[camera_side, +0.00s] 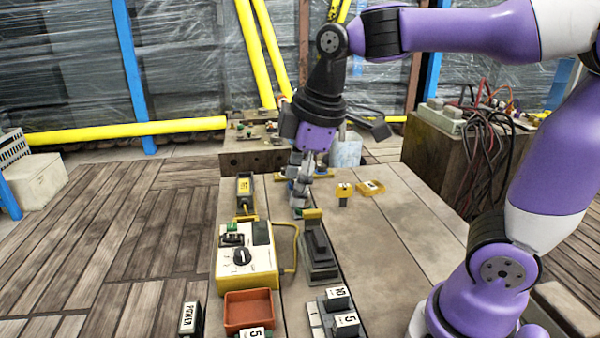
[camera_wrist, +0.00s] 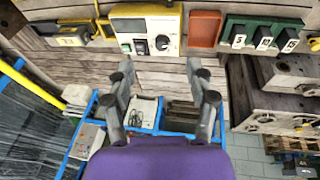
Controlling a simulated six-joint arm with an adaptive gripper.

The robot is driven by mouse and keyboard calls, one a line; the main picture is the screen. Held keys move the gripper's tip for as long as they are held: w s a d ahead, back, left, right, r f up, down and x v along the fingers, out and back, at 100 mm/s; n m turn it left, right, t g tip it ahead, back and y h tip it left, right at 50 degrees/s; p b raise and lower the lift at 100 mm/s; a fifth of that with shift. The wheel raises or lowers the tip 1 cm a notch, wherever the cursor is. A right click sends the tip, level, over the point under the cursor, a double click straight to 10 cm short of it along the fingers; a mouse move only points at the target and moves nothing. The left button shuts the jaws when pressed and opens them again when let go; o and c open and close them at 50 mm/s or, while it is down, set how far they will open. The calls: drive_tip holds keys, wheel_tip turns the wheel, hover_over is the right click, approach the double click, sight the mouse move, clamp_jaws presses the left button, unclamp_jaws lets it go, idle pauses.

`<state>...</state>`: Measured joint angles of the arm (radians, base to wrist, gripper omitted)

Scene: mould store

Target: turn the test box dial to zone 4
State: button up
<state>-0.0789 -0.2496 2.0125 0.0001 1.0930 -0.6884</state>
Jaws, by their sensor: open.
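The test box (camera_side: 262,263) is a cream box with a yellow edge and handle, lying on the wooden table. Its black dial (camera_side: 241,257) sits on a white face, and the zone marks are too small to read. A green switch (camera_side: 232,227) and a dark panel are beside it. My gripper (camera_side: 300,190) hangs above the table, behind the box and apart from it. In the wrist view the test box (camera_wrist: 147,26) and dial (camera_wrist: 163,43) show beyond my open, empty fingers (camera_wrist: 160,72). The dial lies roughly in line with the gap between them.
A red-brown tray (camera_side: 248,309) stands beside the box. A dark grey block (camera_side: 319,249) is close on its right. Numbered dark blocks (camera_side: 338,303) lie at the front, and a POWER block (camera_side: 190,318) at front left. Yellow pieces (camera_side: 370,187) lie behind.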

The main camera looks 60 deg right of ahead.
sight(242, 250)
drive_tip(key=w+a+f+n+g, duration=0.35)
drive_tip(key=w+n, duration=0.45)
drive_tip(key=n, duration=0.3)
drive_tip(key=shift+t, duration=0.25)
drive_tip(key=f, duration=0.7)
drive_tip(key=w+f, duration=0.1)
drive_tip(key=f, duration=0.2)
drive_tip(key=shift+a+f, duration=0.25)
drive_tip(key=shift+a, duration=0.15)
clamp_jaws()
